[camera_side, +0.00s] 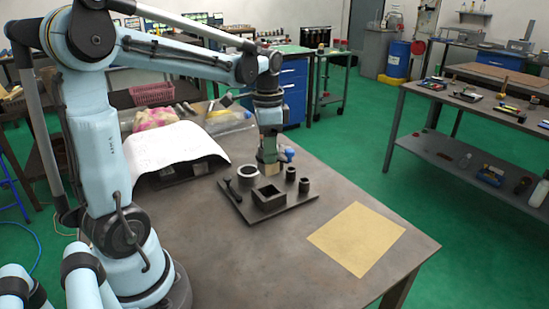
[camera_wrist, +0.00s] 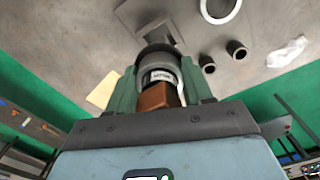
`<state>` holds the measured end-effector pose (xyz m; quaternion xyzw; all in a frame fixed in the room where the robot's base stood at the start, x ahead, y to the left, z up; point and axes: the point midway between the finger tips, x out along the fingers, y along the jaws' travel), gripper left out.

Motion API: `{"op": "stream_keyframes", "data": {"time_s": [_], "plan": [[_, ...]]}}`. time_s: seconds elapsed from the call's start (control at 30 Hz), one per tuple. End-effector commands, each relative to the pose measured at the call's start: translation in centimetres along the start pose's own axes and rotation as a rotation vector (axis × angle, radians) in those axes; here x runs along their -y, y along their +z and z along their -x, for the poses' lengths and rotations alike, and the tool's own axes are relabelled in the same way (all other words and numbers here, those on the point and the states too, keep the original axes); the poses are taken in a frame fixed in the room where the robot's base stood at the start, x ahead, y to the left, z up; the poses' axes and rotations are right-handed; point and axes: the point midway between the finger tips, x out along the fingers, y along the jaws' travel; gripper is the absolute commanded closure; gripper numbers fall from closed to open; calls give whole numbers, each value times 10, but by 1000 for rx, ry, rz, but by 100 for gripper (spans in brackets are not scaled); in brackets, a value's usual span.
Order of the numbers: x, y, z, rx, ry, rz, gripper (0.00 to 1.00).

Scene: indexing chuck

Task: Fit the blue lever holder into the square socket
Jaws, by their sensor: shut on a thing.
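My gripper (camera_side: 268,168) is above the dark base plate, near the back of the square socket (camera_side: 273,206). The socket is an open dark square box standing on the plate. The part's lower end is hard to make out.
A yellow sheet (camera_side: 356,238) lies flat at the right. A small blue-and-white object (camera_side: 289,153) shows behind. The table front is clear.

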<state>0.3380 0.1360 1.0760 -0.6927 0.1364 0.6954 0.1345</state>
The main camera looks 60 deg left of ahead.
Motion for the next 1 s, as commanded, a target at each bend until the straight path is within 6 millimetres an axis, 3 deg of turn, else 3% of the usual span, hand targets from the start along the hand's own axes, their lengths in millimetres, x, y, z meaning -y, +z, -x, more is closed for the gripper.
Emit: {"op": "stream_keyframes", "data": {"time_s": [1.0], "plan": [[0,-1,-51,0,0,1,100]]}}
